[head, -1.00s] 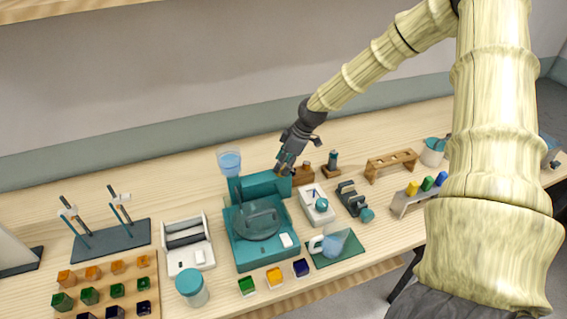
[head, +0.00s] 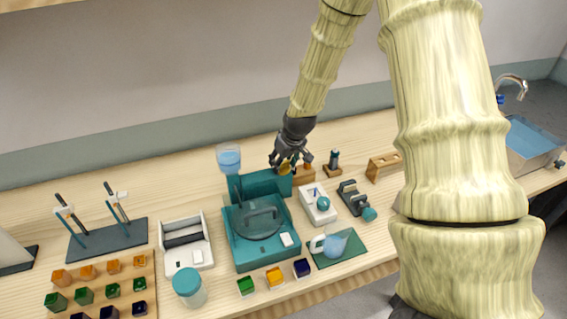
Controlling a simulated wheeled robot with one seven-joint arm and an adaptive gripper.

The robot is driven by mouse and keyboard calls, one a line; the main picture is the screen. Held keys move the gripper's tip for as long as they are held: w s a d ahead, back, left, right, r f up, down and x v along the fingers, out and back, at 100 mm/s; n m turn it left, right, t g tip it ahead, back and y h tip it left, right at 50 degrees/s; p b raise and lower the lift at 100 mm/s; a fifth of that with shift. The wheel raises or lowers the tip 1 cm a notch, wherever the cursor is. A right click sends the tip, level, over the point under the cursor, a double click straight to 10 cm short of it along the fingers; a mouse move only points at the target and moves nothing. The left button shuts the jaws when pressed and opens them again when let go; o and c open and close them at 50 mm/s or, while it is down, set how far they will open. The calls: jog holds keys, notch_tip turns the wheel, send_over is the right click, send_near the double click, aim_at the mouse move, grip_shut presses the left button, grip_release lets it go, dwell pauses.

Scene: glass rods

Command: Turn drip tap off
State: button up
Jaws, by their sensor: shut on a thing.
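The teal machine (head: 243,252) stands in the middle of the bench, with a round clear-lidded bowl in front and a raised teal block (head: 262,183) at its back. A clear cup of blue water (head: 229,160) stands above the block's left end. My gripper (head: 286,167) is at the block's right end, shut on a small yellow-orange piece (head: 285,170) that looks like the tap handle. The fingers partly hide this piece, and I cannot make out its turn angle or any drip.
A wooden block (head: 304,175) and a small dark bottle stand (head: 333,165) are close right of my gripper. A white device (head: 318,205) and a black rack (head: 352,198) stand in front of them. The sink (head: 533,145) is at the far right.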

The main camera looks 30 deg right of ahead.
jog(key=shift+w+r+m+h, duration=0.2)
jog(key=shift+m+h, duration=0.2)
jog(key=shift+m, duration=0.7)
jog(key=o, duration=1)
jog(key=shift+f, duration=0.15)
jog(key=shift+s, duration=0.15)
jog(key=v, duration=1.1)
jog(key=shift+r, duration=0.4)
jog(key=shift+s+a, duration=0.1)
jog(key=shift+a, duration=0.05)
